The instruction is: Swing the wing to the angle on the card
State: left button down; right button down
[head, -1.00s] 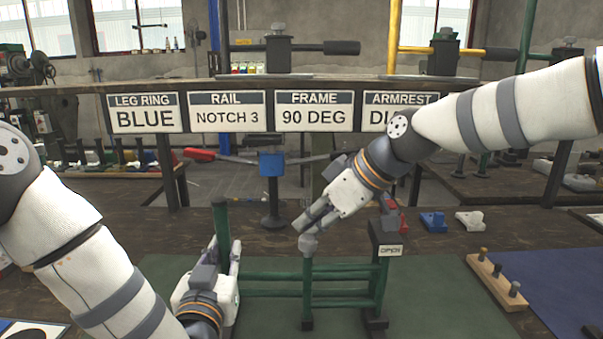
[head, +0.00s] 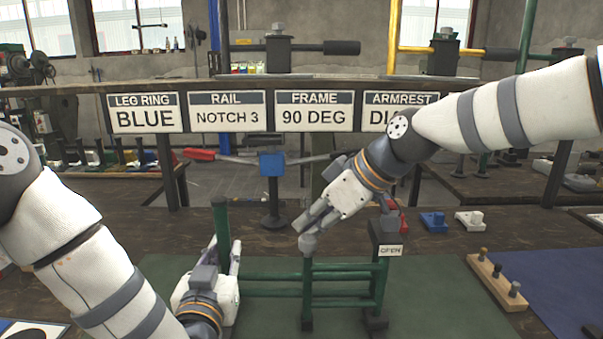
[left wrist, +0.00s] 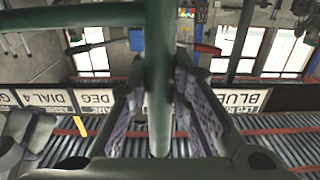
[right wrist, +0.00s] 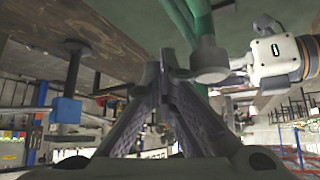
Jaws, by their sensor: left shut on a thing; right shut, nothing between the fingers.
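The FRAME card (head: 314,111) on the board reads 90 DEG. A green tube frame (head: 270,293) stands on the green mat, with an upright green post (head: 220,220) at its left and a shorter post (head: 307,290) with a grey cap (head: 309,243) near its middle. My left gripper (head: 232,255) is shut on the left green post, which runs between its fingers in the left wrist view (left wrist: 158,80). My right gripper (head: 305,222) is shut and empty, its tips close above the grey cap; contact is unclear. A dark block (head: 386,232) at the frame's right bears an OPEN label (head: 390,250).
Other cards read BLUE (head: 145,113) and NOTCH 3 (head: 227,111); the ARMREST card (head: 400,98) is partly hidden by my right arm. A blue clamp (head: 433,222), a white clamp (head: 470,221) and a peg board (head: 497,281) lie to the right.

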aim_at(307, 247)
jog(key=shift+s+a+r, duration=0.1)
jog(key=shift+s+a, duration=0.05)
jog(key=shift+s, duration=1.35)
jog(key=shift+s, duration=1.4)
jog(key=shift+s+d, duration=0.25)
jog(key=shift+s, duration=0.6)
jog(key=shift+s+d, duration=0.2)
jog(key=shift+s, duration=0.65)
